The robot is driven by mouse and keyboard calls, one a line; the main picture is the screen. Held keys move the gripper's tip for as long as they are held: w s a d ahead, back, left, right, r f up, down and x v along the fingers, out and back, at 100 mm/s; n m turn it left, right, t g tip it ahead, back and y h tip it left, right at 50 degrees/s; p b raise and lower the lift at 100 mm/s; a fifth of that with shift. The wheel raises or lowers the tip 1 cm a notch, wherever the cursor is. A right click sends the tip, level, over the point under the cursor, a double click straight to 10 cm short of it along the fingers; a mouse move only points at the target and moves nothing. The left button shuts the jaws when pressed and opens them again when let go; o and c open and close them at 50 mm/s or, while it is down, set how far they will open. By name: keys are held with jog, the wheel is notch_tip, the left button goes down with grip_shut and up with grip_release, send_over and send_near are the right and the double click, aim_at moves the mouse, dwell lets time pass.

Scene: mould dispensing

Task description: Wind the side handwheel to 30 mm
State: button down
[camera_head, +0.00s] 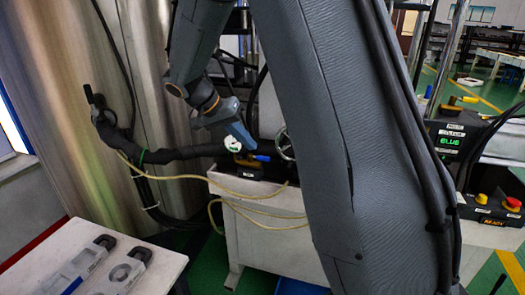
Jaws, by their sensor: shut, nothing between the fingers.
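The side handwheel (285,146) is a small metal wheel on the pale machine, just left of my big arm link, which hides part of it. A round white dial (232,143) sits to its left; its reading is too small to make out. My gripper (247,142) is shut and empty, pointing down between the dial and the handwheel. It appears apart from the wheel, but I cannot tell the depth. The wheel's handle cannot be made out.
A blue-handled part (262,158) and a black-and-yellow block lie below my gripper. A thick black hose (180,153) and yellow cable run to the left. A white table (160,258) holds grey mould parts at front left. A control box (450,140) with a green display stands right.

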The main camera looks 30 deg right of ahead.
jog(key=s+d+f+p, duration=0.3)
jog(key=d+f+p, duration=0.1)
jog(key=d+f, duration=0.3)
jog(key=shift+s+d+p, duration=0.2)
jog(key=shift+d+p, duration=0.1)
jog(key=shift+d, duration=0.45)
jog(key=shift+f, duration=0.1)
jog(key=shift+s+d+f+b, duration=0.1)
jog(key=shift+s+d+b, duration=0.35)
jog(key=shift+b, duration=0.5)
jog(key=shift+w+a, duration=0.1)
